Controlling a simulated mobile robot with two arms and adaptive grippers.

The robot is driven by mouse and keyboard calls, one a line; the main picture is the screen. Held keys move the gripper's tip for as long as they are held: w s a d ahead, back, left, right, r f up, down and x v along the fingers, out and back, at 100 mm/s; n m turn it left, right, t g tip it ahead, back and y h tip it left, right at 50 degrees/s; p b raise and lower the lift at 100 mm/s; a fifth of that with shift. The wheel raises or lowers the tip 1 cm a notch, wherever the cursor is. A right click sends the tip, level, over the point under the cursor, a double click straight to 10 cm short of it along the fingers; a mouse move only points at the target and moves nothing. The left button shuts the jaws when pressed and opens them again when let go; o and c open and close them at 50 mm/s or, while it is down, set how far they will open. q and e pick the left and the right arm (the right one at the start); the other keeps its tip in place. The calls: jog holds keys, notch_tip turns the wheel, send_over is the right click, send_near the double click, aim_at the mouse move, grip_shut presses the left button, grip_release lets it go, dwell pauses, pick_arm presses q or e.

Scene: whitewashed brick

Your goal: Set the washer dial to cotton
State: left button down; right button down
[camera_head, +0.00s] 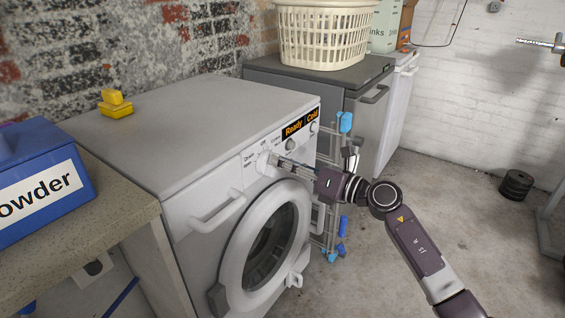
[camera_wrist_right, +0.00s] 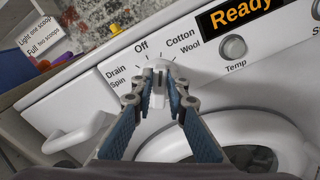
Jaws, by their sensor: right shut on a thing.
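The white washer (camera_head: 190,130) stands against the brick wall, its round door shut. Its dial (camera_wrist_right: 158,66) sits on the front panel, with Drain, Spin, Off, Cotton and Wool printed around it. My right gripper (camera_head: 279,160) reaches the panel from the right, and it is shut on the dial, one blue-padded finger on each side in the wrist view (camera_wrist_right: 160,84). The fingers hide part of the dial, and I cannot tell which label it points to. The display (camera_head: 299,125) reads Ready and Cold. My left gripper is not in view.
The drawer handle (camera_head: 217,213) juts out at the left. A drying rack (camera_head: 330,235) stands close beside the washer, near my right arm. A yellow object (camera_head: 116,104) lies on top. Floor at right is mostly clear.

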jog(key=c, duration=1.9)
grip_release()
jog(key=v, duration=1.2)
